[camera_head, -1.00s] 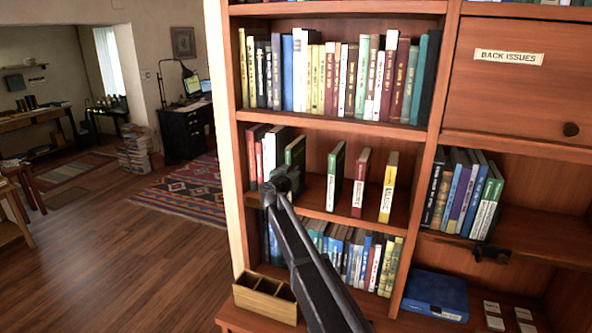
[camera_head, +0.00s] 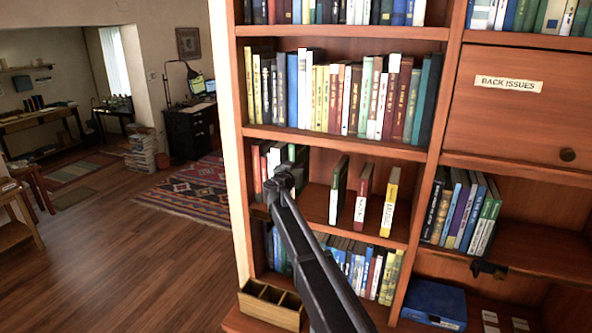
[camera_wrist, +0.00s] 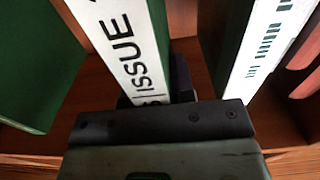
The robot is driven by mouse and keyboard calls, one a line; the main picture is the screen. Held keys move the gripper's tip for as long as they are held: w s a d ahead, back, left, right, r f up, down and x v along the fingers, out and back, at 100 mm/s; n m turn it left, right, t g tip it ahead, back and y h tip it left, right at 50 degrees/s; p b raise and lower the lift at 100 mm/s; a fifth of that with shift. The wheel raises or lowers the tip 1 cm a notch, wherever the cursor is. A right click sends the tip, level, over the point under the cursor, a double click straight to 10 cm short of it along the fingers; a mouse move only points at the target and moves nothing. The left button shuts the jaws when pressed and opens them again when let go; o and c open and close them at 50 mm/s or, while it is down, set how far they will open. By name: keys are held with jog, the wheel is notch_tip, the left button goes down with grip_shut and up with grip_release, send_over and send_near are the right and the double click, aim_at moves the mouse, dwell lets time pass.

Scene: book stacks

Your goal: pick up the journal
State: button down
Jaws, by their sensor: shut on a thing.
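The journal (camera_wrist: 122,40) has a white spine label with the printed word "ISSUE" and a green edge. In the wrist view my gripper (camera_wrist: 155,92) is shut on its spine, with dark fingers on both sides of it. In the head view my gripper (camera_head: 292,172) is at the left part of the middle shelf. The journal's green top (camera_head: 298,152) shows just behind it, and the arm hides most of the rest. I cannot tell whether the journal is clear of the shelf board.
A green book with a white label (camera_wrist: 268,45) stands close on the right; it also shows in the head view (camera_head: 338,190). Red (camera_head: 363,195) and yellow (camera_head: 390,200) books stand farther right. White and red books (camera_head: 264,165) stand left. A wooden tray (camera_head: 272,303) sits below.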

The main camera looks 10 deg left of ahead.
jog(key=b+v, duration=0.1)
jog(key=v, duration=1.8)
jog(key=shift+s, duration=0.25)
